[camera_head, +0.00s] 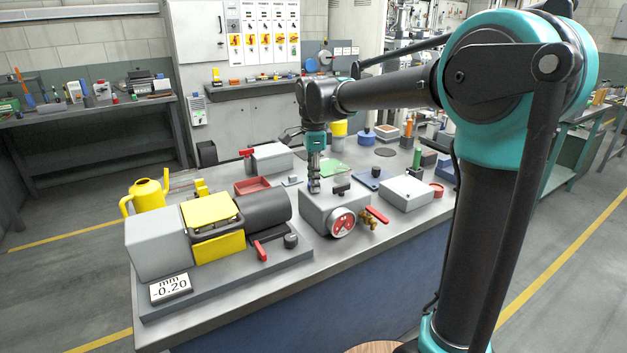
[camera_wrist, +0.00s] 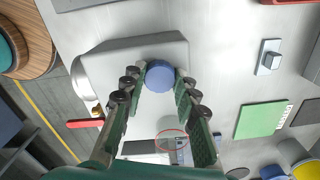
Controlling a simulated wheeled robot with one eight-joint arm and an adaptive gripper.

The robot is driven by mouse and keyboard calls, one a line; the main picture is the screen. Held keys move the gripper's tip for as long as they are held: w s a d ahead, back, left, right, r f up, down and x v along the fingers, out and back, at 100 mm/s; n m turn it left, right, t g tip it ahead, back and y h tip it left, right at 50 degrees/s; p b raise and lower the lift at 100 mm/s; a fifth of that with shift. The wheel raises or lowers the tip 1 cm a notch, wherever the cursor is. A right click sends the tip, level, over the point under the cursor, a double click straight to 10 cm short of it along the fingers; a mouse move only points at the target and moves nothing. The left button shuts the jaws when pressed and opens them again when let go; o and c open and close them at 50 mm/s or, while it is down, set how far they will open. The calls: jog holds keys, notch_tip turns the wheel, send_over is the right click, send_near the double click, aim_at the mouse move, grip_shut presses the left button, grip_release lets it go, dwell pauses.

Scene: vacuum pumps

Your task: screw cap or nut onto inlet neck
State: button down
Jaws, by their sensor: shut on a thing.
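A blue round cap (camera_wrist: 160,72) sits between the fingertips of my gripper (camera_wrist: 159,80) in the wrist view, with a finger on each side of it. My gripper (camera_head: 314,184) points straight down over the left part of the grey pump housing (camera_head: 330,207) in the head view. The housing also shows in the wrist view (camera_wrist: 120,60), right under the cap. The inlet neck is hidden beneath the cap, so I cannot tell how the cap sits on it.
A round red-faced gauge (camera_head: 342,223) and a red lever (camera_head: 377,215) are at the housing's front. A yellow-and-grey pump (camera_head: 215,217) stands left. A light grey box (camera_head: 405,192) is close on the right. The bench's front edge (camera_head: 330,259) is clear.

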jog(key=m, duration=1.3)
jog(key=shift+s+f+m, duration=0.1)
jog(key=shift+m, duration=0.2)
jog(key=c, duration=1.1)
grip_release()
jog(key=shift+o, duration=0.2)
jog(key=shift+r, duration=2.6)
